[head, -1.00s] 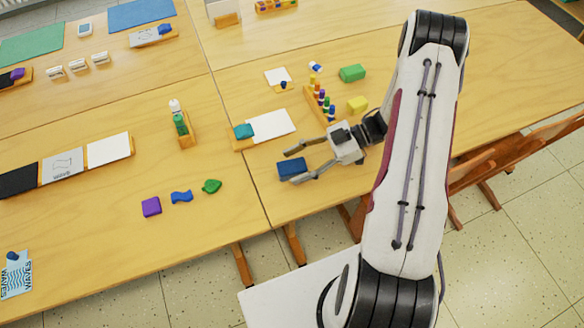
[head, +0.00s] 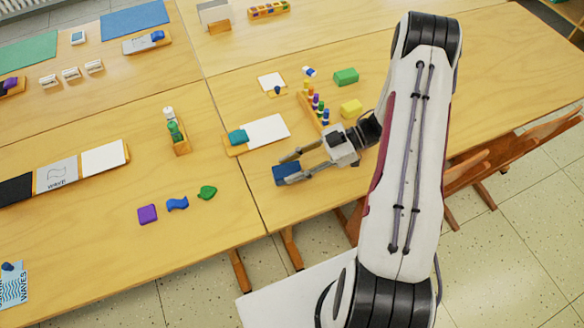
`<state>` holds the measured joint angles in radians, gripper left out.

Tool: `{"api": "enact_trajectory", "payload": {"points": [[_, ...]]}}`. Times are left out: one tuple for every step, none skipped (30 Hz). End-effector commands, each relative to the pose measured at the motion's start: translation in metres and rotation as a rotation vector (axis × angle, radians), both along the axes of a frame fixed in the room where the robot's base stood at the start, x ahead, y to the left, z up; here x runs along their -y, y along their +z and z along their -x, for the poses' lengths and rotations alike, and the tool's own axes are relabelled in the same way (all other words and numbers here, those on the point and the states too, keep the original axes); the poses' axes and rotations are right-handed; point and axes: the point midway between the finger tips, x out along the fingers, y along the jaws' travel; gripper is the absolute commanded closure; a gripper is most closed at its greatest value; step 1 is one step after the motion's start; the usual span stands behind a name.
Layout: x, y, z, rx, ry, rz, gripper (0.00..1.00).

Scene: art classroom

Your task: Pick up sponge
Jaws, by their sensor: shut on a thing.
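A dark blue block (head: 284,175), which looks like the sponge, is near the front edge of the right-hand table. My gripper (head: 288,168) reaches it from the right and is shut on it, one finger on the far side and one on the near side. I cannot tell whether the block is lifted off the table. A green block (head: 345,76) and a yellow block (head: 351,107) of similar shape lie farther back.
A tray with white paper and a teal block (head: 238,137) lies just behind my gripper. A rack of colored markers (head: 318,108) stands close beyond it. Purple, blue and green shapes (head: 177,203) lie on the left table. Wooden chairs (head: 490,160) stand at right.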

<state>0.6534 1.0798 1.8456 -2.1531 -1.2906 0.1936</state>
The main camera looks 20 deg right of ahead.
Motion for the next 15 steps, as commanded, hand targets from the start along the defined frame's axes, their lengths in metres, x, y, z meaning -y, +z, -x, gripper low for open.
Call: {"api": "enact_trajectory", "payload": {"points": [[0.0, 0.003, 0.0, 0.001, 0.0, 0.0, 0.77], [0.0, 0.005, 0.0, 0.001, 0.0, 0.0, 0.77], [0.0, 0.008, 0.0, 0.001, 0.0, 0.0, 0.77], [0.0, 0.01, 0.0, 0.002, 0.001, 0.001, 0.77], [0.0, 0.013, 0.0, 0.002, 0.001, 0.001, 0.77], [0.0, 0.017, 0.0, 0.003, 0.001, 0.001, 0.77], [0.0, 0.019, 0.0, 0.002, 0.001, 0.001, 0.77], [0.0, 0.023, 0.0, 0.002, 0.001, 0.001, 0.77], [0.0, 0.027, 0.0, 0.002, 0.001, 0.001, 0.77], [0.0, 0.031, 0.0, 0.002, 0.001, 0.001, 0.77], [0.0, 0.034, 0.0, 0.001, 0.0, 0.001, 0.77], [0.0, 0.039, 0.0, 0.002, 0.001, 0.001, 0.77], [0.0, 0.043, 0.0, 0.003, 0.001, 0.001, 0.77], [0.0, 0.047, 0.0, 0.002, 0.002, 0.001, 0.77], [0.0, 0.052, 0.0, 0.001, 0.002, 0.0, 0.77]]}}
